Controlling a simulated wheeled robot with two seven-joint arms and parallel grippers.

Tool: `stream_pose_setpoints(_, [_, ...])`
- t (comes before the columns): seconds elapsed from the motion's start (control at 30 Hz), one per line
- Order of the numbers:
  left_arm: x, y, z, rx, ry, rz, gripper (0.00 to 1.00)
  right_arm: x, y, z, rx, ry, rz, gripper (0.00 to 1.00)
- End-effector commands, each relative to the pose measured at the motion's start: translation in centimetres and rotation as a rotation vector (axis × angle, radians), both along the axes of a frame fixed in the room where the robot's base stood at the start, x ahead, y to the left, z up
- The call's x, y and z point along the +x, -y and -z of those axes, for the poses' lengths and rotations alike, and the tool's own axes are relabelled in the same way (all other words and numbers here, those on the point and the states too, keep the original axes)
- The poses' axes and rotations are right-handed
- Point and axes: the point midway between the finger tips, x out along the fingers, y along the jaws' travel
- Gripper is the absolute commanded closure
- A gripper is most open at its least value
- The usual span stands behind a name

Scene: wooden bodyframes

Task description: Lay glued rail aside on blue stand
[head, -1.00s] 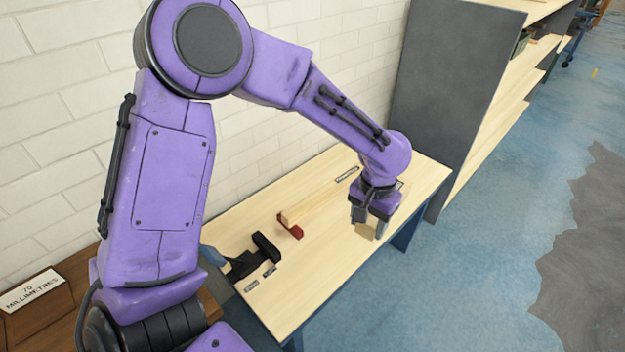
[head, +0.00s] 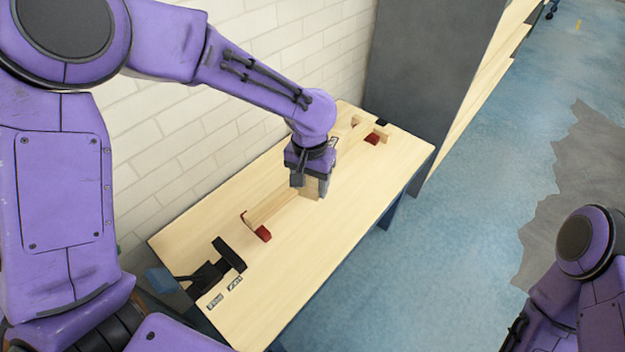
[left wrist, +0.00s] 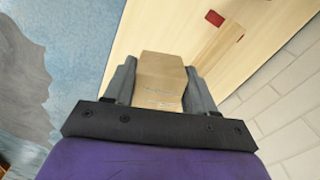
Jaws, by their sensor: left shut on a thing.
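My left gripper (head: 311,186) is shut on a pale wooden piece (head: 312,191) above the bench. The left wrist view shows this piece (left wrist: 160,75) squarely between the two grey fingers. Whether it is the glued rail or a separate block I cannot tell. A wooden rail (head: 273,210) lies on the bench behind the gripper, its near end at a red support (head: 263,233). The gripper hides part of its length. No separate blue stand is clearly identifiable. My right arm shows at the lower right, but its gripper is out of sight.
The light wooden bench top (head: 300,245) is clear along its front. A black clamp (head: 215,270) and small labels sit at the near end. Another red support (head: 372,138) with small wooden pieces is at the far end. A grey cabinet (head: 425,80) and brick wall border the bench.

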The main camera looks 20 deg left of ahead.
Motion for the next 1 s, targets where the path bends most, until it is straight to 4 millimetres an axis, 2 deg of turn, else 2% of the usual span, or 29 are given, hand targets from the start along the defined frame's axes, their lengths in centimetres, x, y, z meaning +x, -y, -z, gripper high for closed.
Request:
stream_pose_setpoints(0.03, [-0.7,1.6,2.3,0.005,0.004,0.037,0.87,-0.1,0.0,2.2,0.000,-0.001,0.000,0.57])
stream_pose_setpoints(0.2, [-3.7,7.2,7.7,0.005,0.013,0.161,0.87,-0.2,0.0,6.1,-0.001,-0.003,0.000,0.57])
stream_pose_setpoints(0.33, [-5.3,10.4,11.2,0.004,0.006,0.232,0.87,-0.3,0.0,8.0,0.000,-0.004,0.000,0.57])
stream_pose_setpoints(0.5, [-6.1,12.2,13.3,0.001,-0.006,0.279,0.87,-0.3,0.0,8.7,0.000,-0.002,0.000,0.57])
stream_pose_setpoints(0.67, [-4.7,11.0,14.4,-0.003,-0.010,0.283,0.87,-0.2,0.0,8.6,0.000,-0.001,-0.001,0.57])
stream_pose_setpoints(1.0, [0.1,5.4,18.1,-0.002,-0.011,0.284,0.87,-0.2,0.0,8.5,0.000,-0.002,0.000,0.57])
